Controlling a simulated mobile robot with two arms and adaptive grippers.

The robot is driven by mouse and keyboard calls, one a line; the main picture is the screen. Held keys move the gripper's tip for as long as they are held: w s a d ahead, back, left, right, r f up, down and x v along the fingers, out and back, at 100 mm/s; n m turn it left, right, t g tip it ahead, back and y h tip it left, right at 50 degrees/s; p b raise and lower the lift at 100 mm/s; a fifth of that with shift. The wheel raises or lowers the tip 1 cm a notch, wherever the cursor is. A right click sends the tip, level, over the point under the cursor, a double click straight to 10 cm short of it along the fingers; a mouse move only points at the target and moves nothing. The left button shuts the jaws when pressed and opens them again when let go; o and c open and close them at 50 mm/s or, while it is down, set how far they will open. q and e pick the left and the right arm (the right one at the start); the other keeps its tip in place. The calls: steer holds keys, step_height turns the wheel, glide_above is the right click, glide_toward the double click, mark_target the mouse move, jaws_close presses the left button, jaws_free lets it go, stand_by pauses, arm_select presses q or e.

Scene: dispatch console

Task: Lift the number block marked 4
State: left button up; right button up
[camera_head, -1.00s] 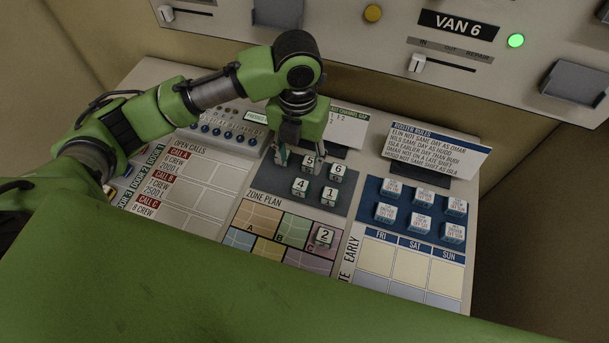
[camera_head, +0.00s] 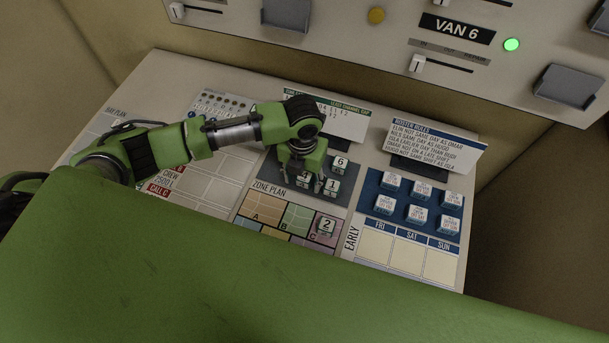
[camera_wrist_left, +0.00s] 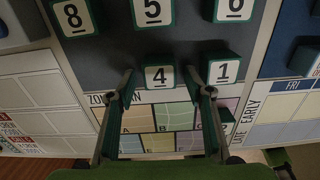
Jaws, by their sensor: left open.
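The number block marked 4 (camera_wrist_left: 159,78) is a white-faced cube with green sides. It stands on the dark pad above the zone plan. In the head view it (camera_head: 303,181) is mostly hidden by my left gripper (camera_head: 298,172). In the left wrist view my left gripper (camera_wrist_left: 160,84) is open, with one finger at each side of block 4. Block 1 (camera_wrist_left: 223,70) is close by the right finger. Blocks 5 (camera_wrist_left: 152,12), 6 (camera_wrist_left: 235,8) and 8 (camera_wrist_left: 73,17) stand farther up. My right gripper is not in view.
Block 2 (camera_head: 325,226) sits on the pink zone of the zone plan (camera_head: 262,206). Several blue-sided roster blocks (camera_head: 420,196) stand to the right. The roster rules card (camera_head: 436,143) stands upright behind them. A green surface fills the front of the head view.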

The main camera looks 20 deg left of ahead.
arm_select(q)
steer(key=c, duration=1)
steer(key=shift+c, duration=0.2)
